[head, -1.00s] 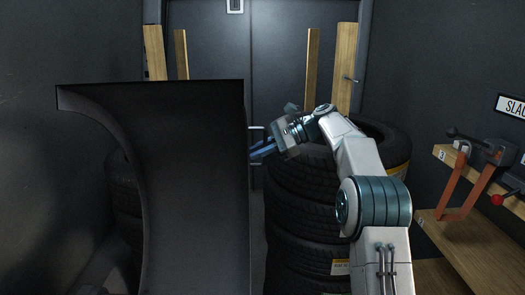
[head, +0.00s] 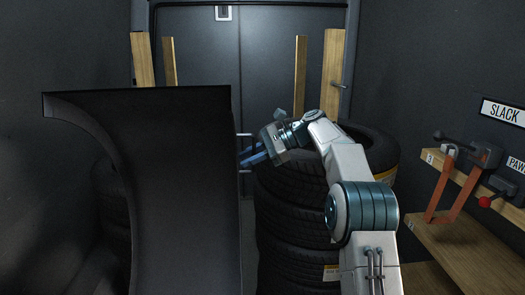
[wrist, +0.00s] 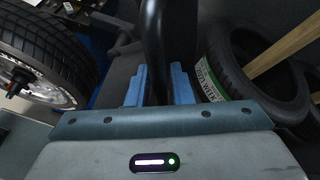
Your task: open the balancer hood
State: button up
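The balancer hood (head: 185,190) is the large dark curved panel at the left of the head view, standing upright. A slim grab handle (head: 243,137) shows at its right edge. My gripper (head: 252,158) is at that edge, with its blue fingers pointing left toward the handle. In the wrist view the two blue fingers (wrist: 159,88) lie on either side of a dark bar (wrist: 165,45), close against it with no clear gap. The bar seems to be the hood handle. The fingertips' contact is partly hidden.
A stack of tyres (head: 290,215) stands right behind my arm. Grey double doors (head: 270,60) close the back. A wooden shelf (head: 460,235) with orange-and-black tools is at the right. A wheel (wrist: 40,60) shows at the wrist view's left.

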jog(key=s+p+v, duration=0.1)
jog(key=p+v, duration=0.1)
jog(key=v, duration=1.1)
jog(key=shift+w+d+p, duration=0.15)
jog(key=shift+w+p, duration=0.25)
jog(key=shift+w, duration=0.1)
jog(key=s+a+f+n+t+h+b, duration=0.1)
jog(key=s+a+f+n+h+b, duration=0.15)
jog(key=s, duration=0.45)
jog(key=s+a+f+n+t+h+b, duration=0.15)
jog(key=s+h, duration=0.25)
jog(key=s, duration=0.4)
jog(key=s+d+f+n+t+h+b, duration=0.1)
jog(key=s+d+f+n+h, duration=0.2)
jog(key=s+f, duration=0.6)
jog(key=s+d+f+n+t+h+b, duration=0.1)
jog(key=s+d+f+n+h, duration=0.2)
jog(key=s+f, duration=0.7)
jog(key=s+d+n, duration=0.2)
jog(key=s+d, duration=0.1)
jog(key=s, duration=0.3)
jog(key=shift+s+f+h, duration=0.1)
jog(key=shift+f+h, duration=0.05)
jog(key=shift+h, duration=0.1)
